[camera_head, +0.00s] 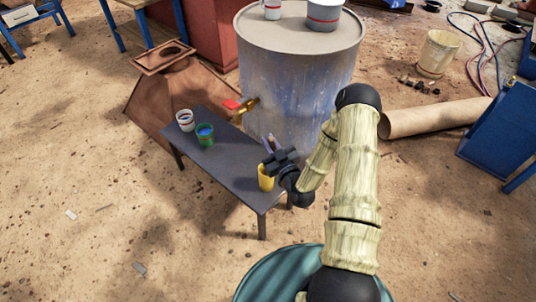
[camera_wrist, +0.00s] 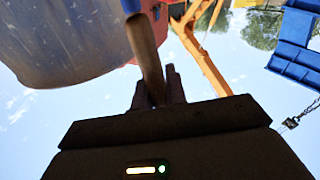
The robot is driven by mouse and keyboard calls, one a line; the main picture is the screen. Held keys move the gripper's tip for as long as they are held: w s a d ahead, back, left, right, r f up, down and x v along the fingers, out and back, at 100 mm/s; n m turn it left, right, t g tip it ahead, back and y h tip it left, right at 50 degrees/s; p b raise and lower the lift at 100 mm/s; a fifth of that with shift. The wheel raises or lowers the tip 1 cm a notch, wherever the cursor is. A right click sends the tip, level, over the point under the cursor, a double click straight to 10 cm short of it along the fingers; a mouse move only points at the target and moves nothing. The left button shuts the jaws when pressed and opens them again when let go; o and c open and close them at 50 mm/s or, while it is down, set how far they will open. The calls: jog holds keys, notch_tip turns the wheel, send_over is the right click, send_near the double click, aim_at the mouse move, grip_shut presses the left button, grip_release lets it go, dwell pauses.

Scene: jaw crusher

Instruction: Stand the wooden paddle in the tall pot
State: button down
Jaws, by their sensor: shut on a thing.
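My gripper (camera_head: 278,158) is over the near end of the low dark table, just above and beside a tall yellow pot (camera_head: 266,178). In the wrist view my gripper (camera_wrist: 157,92) is shut on the wooden paddle (camera_wrist: 148,50), a brown shaft running up between the fingers. In the head view only a small part of the paddle (camera_head: 271,142) shows above the fingers. Its lower end is hidden by the gripper, so I cannot tell whether it reaches into the pot. The pot stands upright.
The low table (camera_head: 225,160) also bears a green pot with blue inside (camera_head: 205,136) and a white pot with a red band (camera_head: 185,121) at its far end.

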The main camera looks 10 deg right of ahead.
notch_tip(320, 180, down, 9)
jog(key=w+m+h, duration=0.1)
jog(key=m+h, duration=0.1)
jog(key=h, duration=0.2)
jog(key=shift+m+t+h, duration=0.3)
jog(key=shift+m, duration=0.1)
jog(key=shift+w+d, duration=0.1)
jog(key=shift+w, duration=0.05)
